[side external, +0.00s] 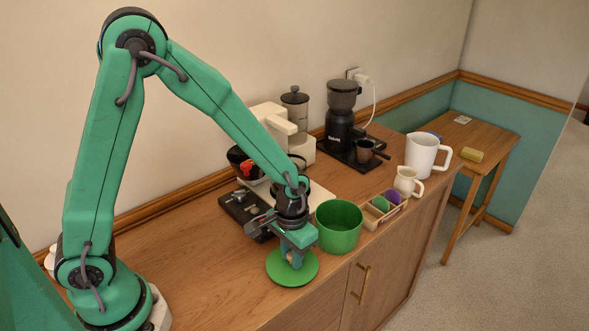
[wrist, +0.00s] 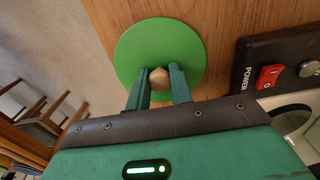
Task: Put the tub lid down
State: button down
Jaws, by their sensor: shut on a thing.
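The tub lid (side external: 292,273) is a flat green disc with a round wooden knob. It lies level at or very near the wooden counter top, close to the front edge; I cannot tell whether it touches the wood. My gripper (side external: 295,262) is above the lid, shut on its knob. In the wrist view the lid (wrist: 135,50) shows with its knob (wrist: 159,78) between the two fingers of my gripper (wrist: 160,82). The green tub (side external: 339,228) stands upright and uncovered to the right of the lid.
A divided wooden tray (side external: 372,219) with coloured items, a cream jug (side external: 406,182) and a white pitcher (side external: 424,154) stand right of the tub. A coffee grinder (side external: 343,115) is behind. A black box with a red switch (wrist: 269,77) is beside my gripper. Bare counter lies left.

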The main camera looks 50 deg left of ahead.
jog(key=shift+f, duration=0.2)
jog(key=c, duration=1.2)
grip_release()
jog(key=shift+c, duration=0.2)
notch_tip(320, 180, up, 12)
jog(key=shift+r, duration=0.2)
